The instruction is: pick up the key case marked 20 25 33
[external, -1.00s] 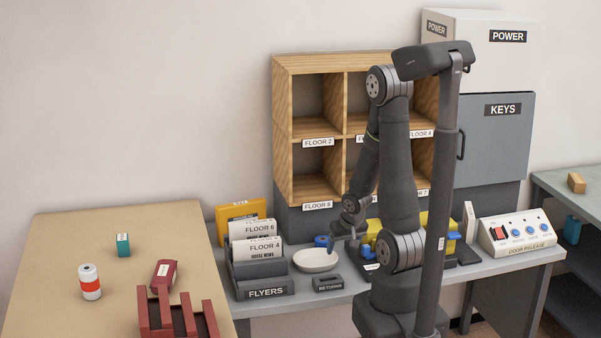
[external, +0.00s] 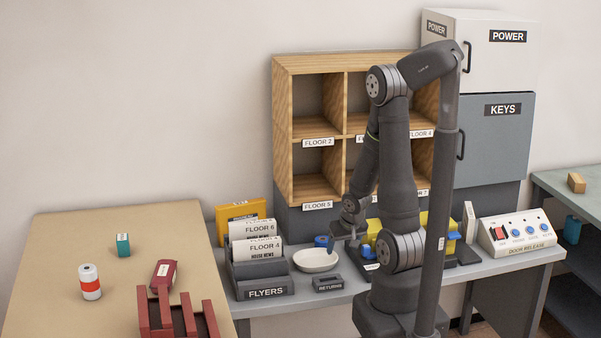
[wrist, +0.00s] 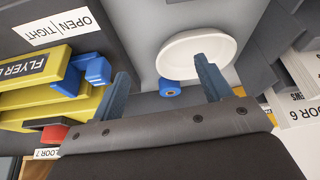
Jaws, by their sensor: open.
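No key case with a readable 20 25 33 mark shows in either view. The grey cabinet labelled KEYS (external: 494,140) is shut, so its inside is hidden. My gripper (external: 345,242) is low over the grey desk, just right of the white bowl (external: 316,260). In the wrist view my gripper (wrist: 162,68) has its two blue-grey fingers spread, with nothing held.
A yellow device with blue knobs (wrist: 95,70) is close to one finger. The flyers holder (external: 263,285), returns box (external: 328,284) and door-release panel (external: 520,235) stand on the desk. A tan table (external: 120,225) at left holds a teal box, a can and red items.

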